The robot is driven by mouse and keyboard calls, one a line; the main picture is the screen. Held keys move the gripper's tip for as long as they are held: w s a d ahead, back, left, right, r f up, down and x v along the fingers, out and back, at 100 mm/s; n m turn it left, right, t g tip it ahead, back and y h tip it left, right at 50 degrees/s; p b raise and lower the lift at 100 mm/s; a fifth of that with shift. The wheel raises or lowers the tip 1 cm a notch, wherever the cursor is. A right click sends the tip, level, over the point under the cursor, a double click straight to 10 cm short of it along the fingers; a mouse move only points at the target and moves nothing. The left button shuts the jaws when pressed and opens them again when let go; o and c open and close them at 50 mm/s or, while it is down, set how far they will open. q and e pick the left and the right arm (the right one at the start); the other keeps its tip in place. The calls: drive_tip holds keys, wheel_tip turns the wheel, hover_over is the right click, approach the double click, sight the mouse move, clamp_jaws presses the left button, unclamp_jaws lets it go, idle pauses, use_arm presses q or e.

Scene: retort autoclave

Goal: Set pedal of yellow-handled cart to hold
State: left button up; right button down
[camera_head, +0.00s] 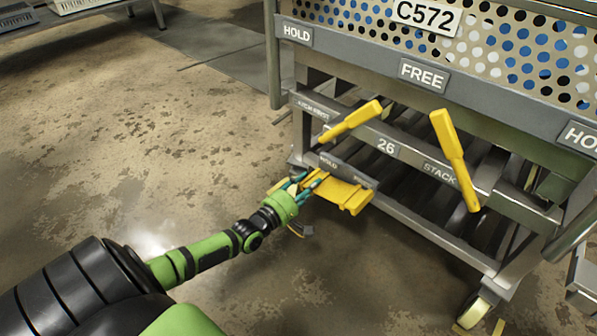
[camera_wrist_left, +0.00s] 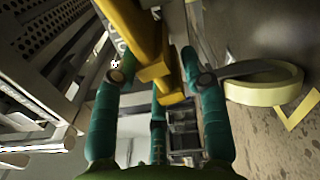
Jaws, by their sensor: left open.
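The cart (camera_head: 440,75) carries a C572 plate and HOLD and FREE labels. Its yellow pedal (camera_head: 340,194) sits low at the cart's left end, below a small grey plate (camera_head: 347,171) with a HOLD mark. Two yellow handles (camera_head: 350,122) (camera_head: 456,160) stick out above it. My left gripper (camera_head: 301,184) is at the pedal's left end. In the left wrist view the open fingers (camera_wrist_left: 160,85) stand on both sides of the yellow pedal (camera_wrist_left: 155,72). I cannot tell whether they touch it. My right gripper is not in view.
A caster wheel (camera_head: 473,312) stands under the cart's near corner. The stained floor (camera_head: 130,150) left of the cart is clear. A table with trays (camera_head: 85,5) is at the far left.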

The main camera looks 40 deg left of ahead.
use_arm(q)
drive_tip(key=s, duration=1.1)
drive_tip(key=shift+s+a, duration=0.35)
drive_tip(key=shift+a, duration=0.1)
drive_tip(key=shift+s, duration=0.1)
